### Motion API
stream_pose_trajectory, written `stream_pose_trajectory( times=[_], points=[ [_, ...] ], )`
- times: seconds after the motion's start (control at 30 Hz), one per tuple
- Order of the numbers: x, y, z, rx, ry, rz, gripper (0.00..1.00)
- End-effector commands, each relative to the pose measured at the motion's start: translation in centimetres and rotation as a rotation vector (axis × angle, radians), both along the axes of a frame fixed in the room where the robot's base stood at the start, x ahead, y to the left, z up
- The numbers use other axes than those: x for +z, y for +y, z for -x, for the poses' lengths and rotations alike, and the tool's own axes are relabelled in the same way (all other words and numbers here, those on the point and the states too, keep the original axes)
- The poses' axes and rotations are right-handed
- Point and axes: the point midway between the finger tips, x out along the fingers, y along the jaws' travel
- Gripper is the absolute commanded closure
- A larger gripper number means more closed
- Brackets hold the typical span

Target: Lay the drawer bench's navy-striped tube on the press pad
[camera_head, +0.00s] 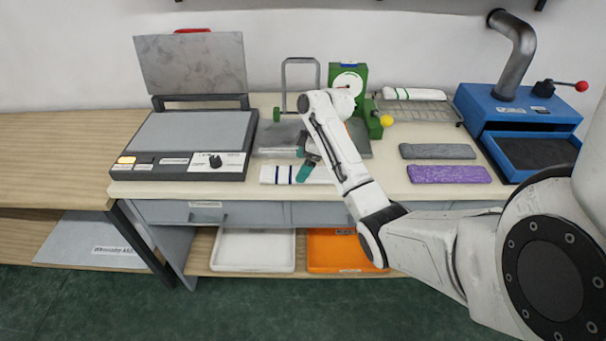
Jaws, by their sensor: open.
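The white navy-striped tube (272,174) lies flat near the front edge of the drawer bench. My gripper (305,168) is over its right part, with teal fingertips open; the arm hides some of the tube there. I cannot tell whether the fingers touch it. The press pad (190,136) is a bare grey surface on a dark press at the bench's left. The press lid (194,62) stands raised behind the pad.
A green-striped white tube (413,93) lies on a wire rack. A green machine (350,80) stands behind my arm. Grey (437,151) and purple (450,174) slabs lie to the right, beside a blue box (520,120) with a pipe. Trays sit on the shelf below.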

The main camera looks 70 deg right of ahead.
Motion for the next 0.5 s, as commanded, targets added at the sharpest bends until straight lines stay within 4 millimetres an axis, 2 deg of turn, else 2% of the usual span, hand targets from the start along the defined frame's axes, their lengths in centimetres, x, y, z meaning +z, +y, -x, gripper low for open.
stream_pose_trajectory(
  times=[0.2,0.5],
  points=[
    [-2.7,0.2,-1.1,0.0,0.002,-0.002,0.0],
    [-3.3,0.3,-1.3,0.0,0.0,0.0,0.0]
  ],
)
